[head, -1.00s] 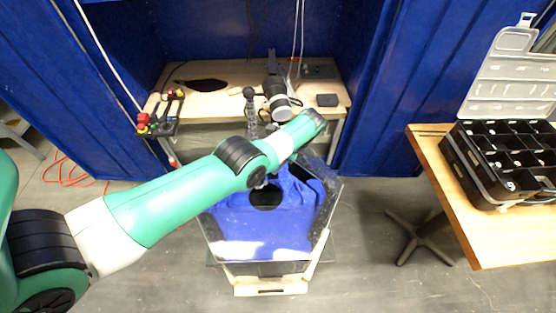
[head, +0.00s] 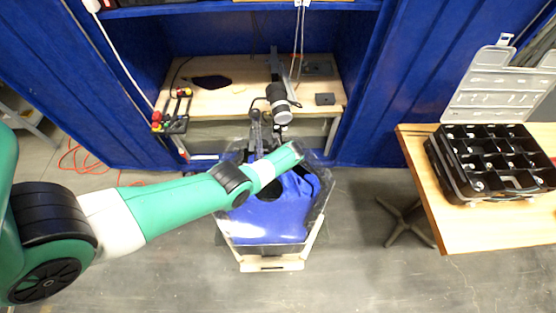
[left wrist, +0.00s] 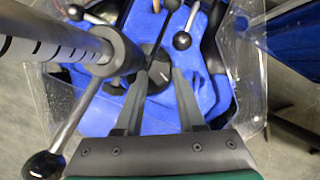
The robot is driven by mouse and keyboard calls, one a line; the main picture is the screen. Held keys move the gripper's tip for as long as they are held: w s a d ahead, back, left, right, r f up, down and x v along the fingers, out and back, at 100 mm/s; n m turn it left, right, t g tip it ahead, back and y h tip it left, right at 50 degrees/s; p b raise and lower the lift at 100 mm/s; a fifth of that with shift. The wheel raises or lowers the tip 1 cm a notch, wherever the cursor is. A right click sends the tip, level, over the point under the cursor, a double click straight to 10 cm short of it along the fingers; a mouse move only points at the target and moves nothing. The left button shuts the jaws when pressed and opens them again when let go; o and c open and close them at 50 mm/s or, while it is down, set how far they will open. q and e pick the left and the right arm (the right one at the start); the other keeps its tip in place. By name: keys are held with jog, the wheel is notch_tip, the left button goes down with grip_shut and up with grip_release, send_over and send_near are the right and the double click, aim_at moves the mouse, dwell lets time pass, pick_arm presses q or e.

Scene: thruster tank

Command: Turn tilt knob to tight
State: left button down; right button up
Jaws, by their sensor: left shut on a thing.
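The clear-walled tank (head: 322,205) with a blue lining stands on the floor below the workbench. In the left wrist view, my left gripper (left wrist: 160,75) points down into it. Its fingers are closed around a dark knob (left wrist: 155,68), which I take to be the tilt knob; the fingers and a dark rod partly hide it. In the head view my left wrist hides the fingers and the knob. Levers with black ball ends stand around it, one with a ball just beyond the fingertips (left wrist: 182,41). My right gripper is not in view.
A striped post with a dark collar (left wrist: 120,55) rises close left of the fingers. A black and grey cylindrical device (head: 279,102) sits at the front of the workbench (head: 225,100). An open compartment case (head: 490,165) lies on the right table (head: 440,220).

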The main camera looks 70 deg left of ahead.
pick_arm(q)
jog(key=shift+s+r+m+t+p, duration=0.1)
jog(key=shift+m+t+p, duration=0.1)
jog(key=shift+m+p, duration=0.35)
jog(key=shift+s+r+m+t+p, duration=0.1)
jog(key=shift+m+t+p, duration=0.1)
jog(key=shift+m+p, duration=0.35)
jog(key=shift+f+m+t+p, duration=0.15)
jog(key=shift+m+t+p, duration=0.2)
jog(key=shift+m, duration=0.55)
jog(key=shift+f, duration=0.1)
jog(key=c, duration=0.5)
grip_release()
